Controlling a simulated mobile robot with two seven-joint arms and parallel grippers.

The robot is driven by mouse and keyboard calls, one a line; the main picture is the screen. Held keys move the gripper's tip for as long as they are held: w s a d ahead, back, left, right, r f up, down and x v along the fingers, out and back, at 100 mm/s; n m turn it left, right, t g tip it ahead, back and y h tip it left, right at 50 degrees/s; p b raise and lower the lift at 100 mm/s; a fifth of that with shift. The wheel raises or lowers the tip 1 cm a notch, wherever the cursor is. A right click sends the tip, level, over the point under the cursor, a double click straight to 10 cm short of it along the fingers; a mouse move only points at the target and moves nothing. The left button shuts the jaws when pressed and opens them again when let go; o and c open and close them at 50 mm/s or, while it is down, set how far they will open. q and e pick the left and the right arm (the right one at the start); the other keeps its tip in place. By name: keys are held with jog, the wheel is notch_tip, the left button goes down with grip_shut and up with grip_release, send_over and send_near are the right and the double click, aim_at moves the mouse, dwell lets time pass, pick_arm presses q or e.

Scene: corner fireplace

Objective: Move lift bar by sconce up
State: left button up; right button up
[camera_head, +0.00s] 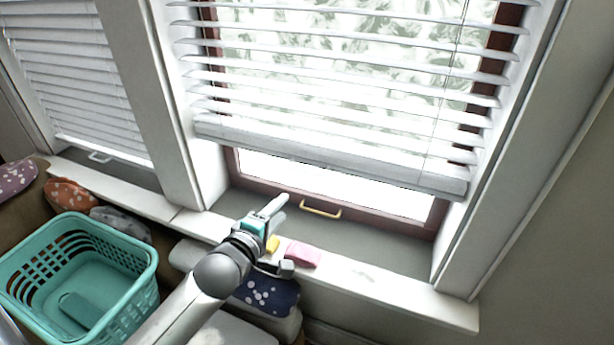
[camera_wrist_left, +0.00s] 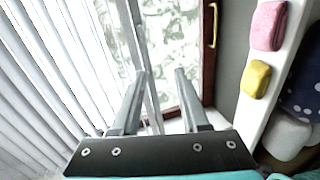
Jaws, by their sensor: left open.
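No sconce shows, so I cannot tell for certain which bar is the lift bar. The white bottom rail (camera_head: 330,158) of the right blind hangs across the window, partly lowered. It also shows in the left wrist view (camera_wrist_left: 140,50), running lengthwise close to the left finger. A brass handle (camera_head: 320,211) sits low on the brown window frame, and shows at the top in the left wrist view (camera_wrist_left: 211,25). My left gripper (camera_head: 276,207) is open, below the rail and left of the handle. In the wrist view nothing is visibly clamped between its fingers (camera_wrist_left: 159,74). My right gripper is not in view.
A pink block (camera_head: 302,254) and a yellow block (camera_head: 272,244) lie on the sill (camera_head: 400,292) beside my left gripper. A teal basket (camera_head: 130,300) stands at lower left. Another lowered blind (camera_head: 75,85) hangs at left. The sill's right part is clear.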

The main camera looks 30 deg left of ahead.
aim_at(306, 173)
pick_arm(q)
jog(key=shift+n+t, duration=0.3)
jog(key=b+x, duration=0.1)
jog(key=x, duration=0.4)
jog(key=r+x, duration=0.1)
jog(key=x, duration=0.4)
jog(key=r+b+x, duration=0.1)
jog(key=x, duration=0.4)
jog(key=shift+w+d+r+b, duration=0.1)
jog(key=shift+w+r+b, duration=0.1)
jog(key=shift+w+b, duration=0.15)
jog(key=shift+s, duration=0.1)
grip_shut()
dwell(0.8)
